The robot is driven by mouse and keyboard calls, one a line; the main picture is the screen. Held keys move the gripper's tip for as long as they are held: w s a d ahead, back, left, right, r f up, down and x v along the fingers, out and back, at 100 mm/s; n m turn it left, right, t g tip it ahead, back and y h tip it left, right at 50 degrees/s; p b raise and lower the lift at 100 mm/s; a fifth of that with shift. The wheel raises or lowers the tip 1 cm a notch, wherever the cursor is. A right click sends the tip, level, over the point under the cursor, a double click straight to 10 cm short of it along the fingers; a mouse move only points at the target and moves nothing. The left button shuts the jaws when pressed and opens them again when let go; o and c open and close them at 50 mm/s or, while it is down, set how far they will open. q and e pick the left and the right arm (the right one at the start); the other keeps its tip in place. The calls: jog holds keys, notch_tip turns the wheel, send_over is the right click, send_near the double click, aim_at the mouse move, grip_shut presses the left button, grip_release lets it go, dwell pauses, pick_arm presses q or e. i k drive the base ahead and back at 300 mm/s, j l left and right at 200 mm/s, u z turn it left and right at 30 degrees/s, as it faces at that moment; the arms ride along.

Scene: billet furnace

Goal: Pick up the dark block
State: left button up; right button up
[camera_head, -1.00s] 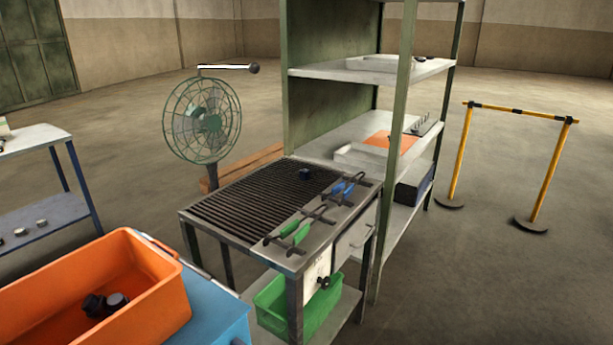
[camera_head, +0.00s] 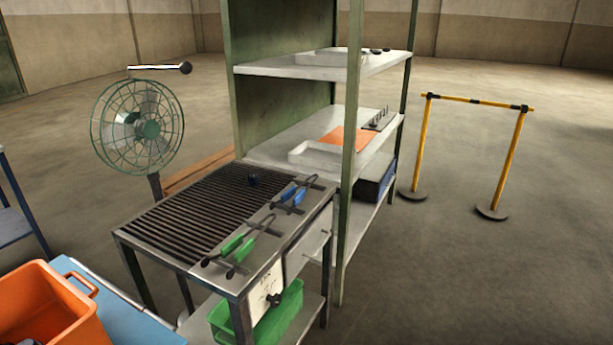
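A small dark block (camera_head: 254,181) sits on the black slatted grate (camera_head: 200,210) of the metal work table, near the grate's far right corner. It looks dark blue to black. Green-handled tongs (camera_head: 236,246) and blue-handled tongs (camera_head: 294,196) lie on the table's plain metal strip, in front of and to the right of the block. Neither of my grippers is in view.
A green-framed shelf (camera_head: 349,150) stands just behind the table. A green fan (camera_head: 137,128) is at the back left. An orange bin (camera_head: 88,327) is at the lower left. A green crate (camera_head: 285,311) sits below. A yellow barrier (camera_head: 456,170) stands right, with open floor around it.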

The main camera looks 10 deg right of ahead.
aim_at(254, 179)
jog(key=i+l+z, duration=0.15)
jog(key=z, duration=0.2)
jog(key=i+l+z, duration=0.1)
jog(key=z, duration=0.2)
jog(key=i+z, duration=0.35)
jog(key=k+l, duration=0.05)
